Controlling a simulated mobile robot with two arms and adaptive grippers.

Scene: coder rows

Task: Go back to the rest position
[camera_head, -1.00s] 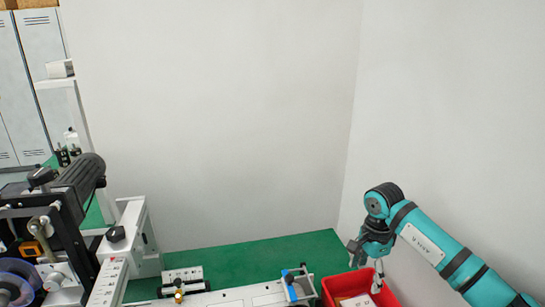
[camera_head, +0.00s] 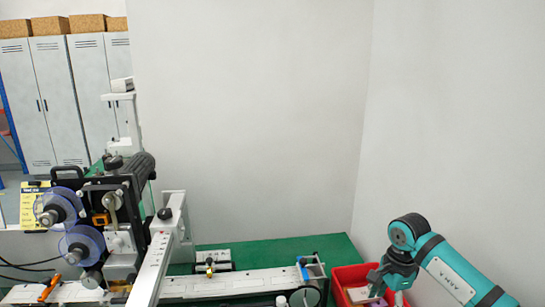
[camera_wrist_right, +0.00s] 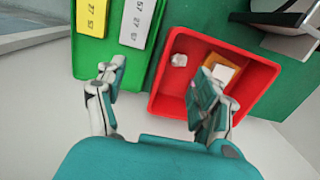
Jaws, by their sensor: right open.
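My right gripper (camera_wrist_right: 157,88) is open, its two fingers spread apart with nothing between them. In the head view my right gripper (camera_head: 388,285) is at the red crate (camera_head: 346,270), in front of its right part. In the right wrist view one finger is over the inside of the red crate (camera_wrist_right: 262,72) and the other is beside its left wall. A small whitish item (camera_wrist_right: 179,60) and an orange-brown item with a white top (camera_wrist_right: 222,72) lie in the crate. My left gripper is not in view.
A yellow box (camera_wrist_right: 92,15) and a white box (camera_wrist_right: 137,22) lie left of the crate in the wrist view. A machine with clear blue reels (camera_head: 85,240) and a long white conveyor (camera_head: 235,284) fill the front left. Grey walls stand behind the green surface (camera_head: 285,250).

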